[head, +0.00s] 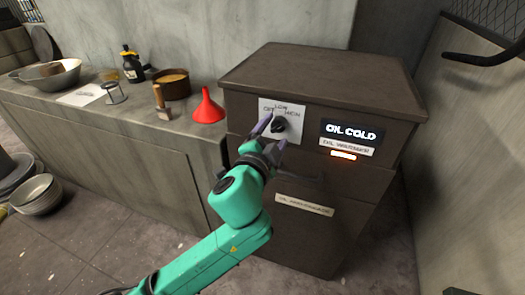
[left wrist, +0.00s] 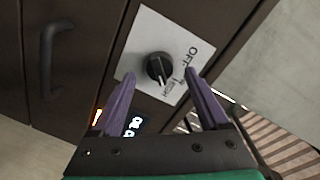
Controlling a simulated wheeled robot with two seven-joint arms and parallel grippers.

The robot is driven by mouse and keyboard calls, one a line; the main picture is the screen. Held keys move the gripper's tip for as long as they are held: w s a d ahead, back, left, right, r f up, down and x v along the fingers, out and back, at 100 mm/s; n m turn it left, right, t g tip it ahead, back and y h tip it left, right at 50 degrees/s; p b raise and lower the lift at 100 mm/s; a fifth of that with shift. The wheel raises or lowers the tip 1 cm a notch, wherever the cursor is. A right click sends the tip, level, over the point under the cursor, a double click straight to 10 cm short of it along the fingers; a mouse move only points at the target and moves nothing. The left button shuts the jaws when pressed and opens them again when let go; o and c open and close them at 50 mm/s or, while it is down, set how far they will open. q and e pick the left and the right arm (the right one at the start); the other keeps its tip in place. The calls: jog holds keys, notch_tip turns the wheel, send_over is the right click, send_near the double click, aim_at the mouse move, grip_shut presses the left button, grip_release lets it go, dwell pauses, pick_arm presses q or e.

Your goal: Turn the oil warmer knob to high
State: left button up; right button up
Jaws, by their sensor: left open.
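The warmer knob (head: 279,125) is a round black dial on a white plate (head: 296,107) marked OFF, LOW and HIGH, on the front of a dark brown cabinet (head: 310,75). In the left wrist view the knob (left wrist: 157,66) shows a white mark pointing down, roughly toward the HIGH label. My left gripper (head: 272,134) is open, with its purple fingers in front of the plate. In the left wrist view its fingertips (left wrist: 160,73) lie on either side of the knob; I cannot tell whether they touch it. My right gripper is not in view.
A display (head: 351,132) reads OIL COLD, above a glowing orange strip (head: 343,155). A red funnel (head: 208,106), a brown pot (head: 171,83) and a metal bowl (head: 46,74) stand on the counter at left. Stacked bowls (head: 36,195) sit lower left.

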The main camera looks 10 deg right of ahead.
pick_arm(q)
jog(key=v, duration=1.2)
jog(key=shift+s+a, duration=0.15)
jog(key=shift+s, duration=0.1)
jog(key=shift+r, duration=0.1)
